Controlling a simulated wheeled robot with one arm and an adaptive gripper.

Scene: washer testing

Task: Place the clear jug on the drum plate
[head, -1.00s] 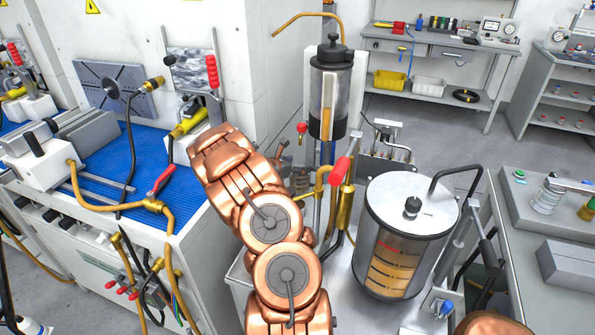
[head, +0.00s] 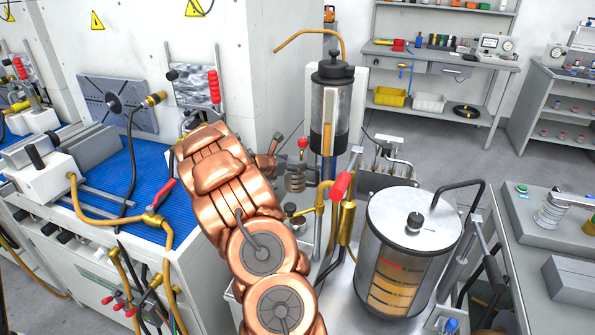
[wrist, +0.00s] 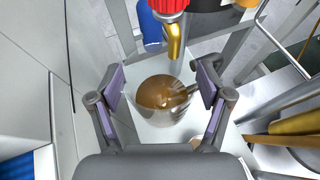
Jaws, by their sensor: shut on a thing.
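The clear jug (wrist: 160,92) shows in the wrist view between the fingers of my gripper (wrist: 161,88), with brown liquid in it. My gripper is shut on it. A gold spout (wrist: 174,42) under a red part is just beyond the jug. A pale metal surface (wrist: 150,134) shows below; I cannot tell whether the jug touches it. In the head view my copper arm hides the jug and the gripper. A metal drum (head: 376,255) with a round flat top plate (head: 385,213) and black knob stands at right; its window shows amber liquid. Nothing is seen resting on this top.
A dark-capped clear cylinder (head: 330,105) stands behind my arm. A red-handled valve (head: 341,186) and brass pipes are between my arm and the drum. A bench with a blue mat (head: 105,180) is at left, a grey bench (head: 530,235) at right. Open floor (head: 445,140) lies behind.

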